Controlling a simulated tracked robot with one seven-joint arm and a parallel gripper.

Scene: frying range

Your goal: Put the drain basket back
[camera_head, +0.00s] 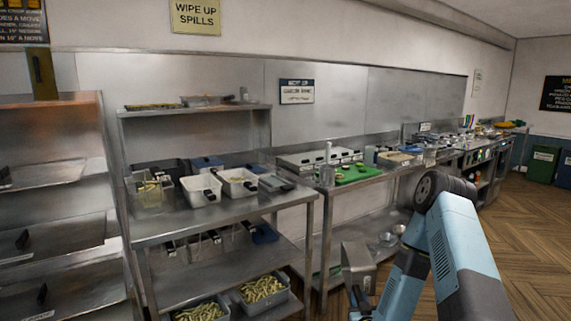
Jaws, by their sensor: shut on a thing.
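My gripper (359,300) is at the bottom edge of the head view, to the right of the steel table's legs. A wire basket (150,194) with pale contents stands at the left end of the steel table (185,228). More wire baskets (203,247) with dark handles sit on the shelf below it.
White tubs (201,190) stand beside the wire basket. Tubs of fries (262,290) sit on the lowest level. A green board (355,174) lies on the counter to the right. A steel rack (60,185) stands at the far left. Open wooden floor (520,225) lies at the right.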

